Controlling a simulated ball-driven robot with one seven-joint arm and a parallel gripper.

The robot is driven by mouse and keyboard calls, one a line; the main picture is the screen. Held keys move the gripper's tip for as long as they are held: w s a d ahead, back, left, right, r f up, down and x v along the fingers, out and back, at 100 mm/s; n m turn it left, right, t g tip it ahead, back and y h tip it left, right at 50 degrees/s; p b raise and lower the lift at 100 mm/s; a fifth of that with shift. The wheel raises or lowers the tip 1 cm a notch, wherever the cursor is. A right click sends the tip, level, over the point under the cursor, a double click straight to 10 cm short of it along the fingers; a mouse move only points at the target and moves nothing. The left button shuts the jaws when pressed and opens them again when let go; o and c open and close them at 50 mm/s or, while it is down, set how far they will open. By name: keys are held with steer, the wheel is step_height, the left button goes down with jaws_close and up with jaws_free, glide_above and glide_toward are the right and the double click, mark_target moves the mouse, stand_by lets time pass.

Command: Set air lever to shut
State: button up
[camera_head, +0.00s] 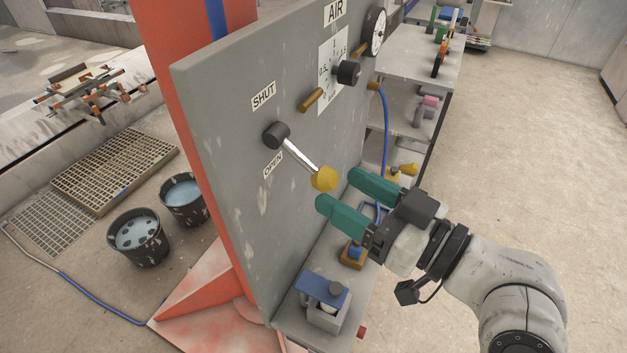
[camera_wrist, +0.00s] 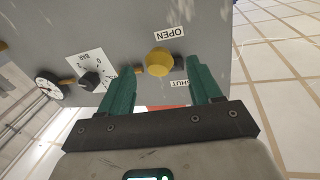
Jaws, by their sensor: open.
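The air lever is a silver rod with a yellow knob (camera_head: 324,178), running from a dark round pivot (camera_head: 277,135) on the grey AIR panel (camera_head: 220,130). In the head view it slants down and right, beside the OPEN label (camera_head: 273,165) and below the SHUT label (camera_head: 264,95). My gripper (camera_head: 343,192) is open and empty, its green fingers just right of the yellow knob. In the wrist view the yellow knob (camera_wrist: 159,62) appears between the fingertips, beyond them, with the OPEN label (camera_wrist: 170,33) above. Contact is not visible.
A black dial knob (camera_head: 348,73), brass pegs (camera_head: 311,100) and a round gauge (camera_head: 376,32) project from the panel near the lever. A blue-topped box (camera_head: 322,289) stands on the low shelf below my gripper. Open floor (camera_head: 530,150) lies to the right.

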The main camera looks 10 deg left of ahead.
mark_target(312, 167)
steer(key=b, duration=0.3)
steer(key=shift+w+a+f, duration=0.25)
steer(key=shift+a, duration=0.1)
steer(key=b, duration=0.3)
steer(key=shift+w+a, duration=0.15)
steer(key=shift+a, duration=0.05)
steer(key=b, duration=0.5)
steer(key=shift+b, duration=0.35)
steer(key=shift+r+b+x, duration=0.15)
steer(key=shift+b+x, duration=0.1)
steer(key=shift+x, duration=1.1)
steer(key=shift+r+b+x, duration=0.1)
steer(key=shift+b+x, duration=0.1)
steer(key=shift+x, duration=1.2)
steer(key=shift+c, duration=0.3)
jaws_close()
